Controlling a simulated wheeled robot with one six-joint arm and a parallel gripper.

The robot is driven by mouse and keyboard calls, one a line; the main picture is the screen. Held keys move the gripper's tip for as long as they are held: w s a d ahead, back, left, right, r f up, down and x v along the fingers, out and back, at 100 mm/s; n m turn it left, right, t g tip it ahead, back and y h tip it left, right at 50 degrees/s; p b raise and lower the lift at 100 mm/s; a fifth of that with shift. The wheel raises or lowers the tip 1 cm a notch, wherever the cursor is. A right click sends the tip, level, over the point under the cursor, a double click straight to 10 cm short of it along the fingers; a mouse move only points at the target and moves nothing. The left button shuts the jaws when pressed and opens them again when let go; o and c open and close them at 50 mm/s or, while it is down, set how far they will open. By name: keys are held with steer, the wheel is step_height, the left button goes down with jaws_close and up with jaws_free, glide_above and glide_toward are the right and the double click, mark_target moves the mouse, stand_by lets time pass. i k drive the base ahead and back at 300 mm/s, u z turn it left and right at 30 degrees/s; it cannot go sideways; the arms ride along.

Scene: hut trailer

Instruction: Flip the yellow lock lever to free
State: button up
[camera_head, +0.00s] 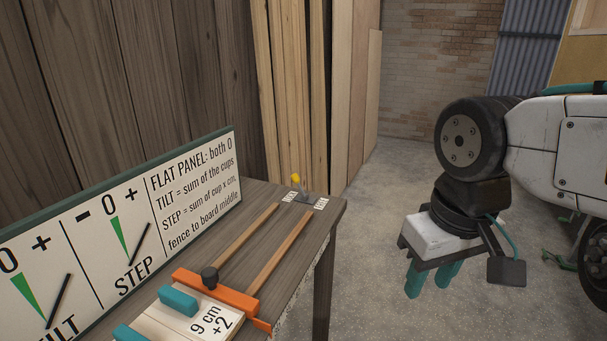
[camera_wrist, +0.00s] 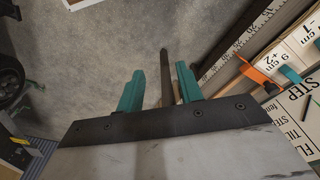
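The yellow lock lever (camera_head: 295,180) stands on a small grey base at the far end of the wooden bench. Its yellow tip leans a little to the left. A small white label lies on each side of it, with print too small to read. My gripper (camera_head: 432,279) hangs over the floor to the right of the bench, well apart from the lever, with its teal fingers pointing down. In the wrist view my gripper (camera_wrist: 160,88) shows its two fingers apart with nothing held between them. I cannot make out the lever in the wrist view.
The bench (camera_head: 331,212) carries two wooden rails, an orange fence (camera_head: 214,293) with a black knob, and a board labelled "9 cm +2". A sign (camera_head: 190,190) stands along its back. Planks lean behind the lever.

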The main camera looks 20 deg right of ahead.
mark_target(295, 178)
steer(key=z, duration=0.6)
steer(key=k, duration=0.65)
steer(key=z, duration=0.7)
steer(key=i, duration=1.1)
steer(key=u, duration=1)
steer(key=i, duration=0.65)
steer(key=u, duration=0.75)
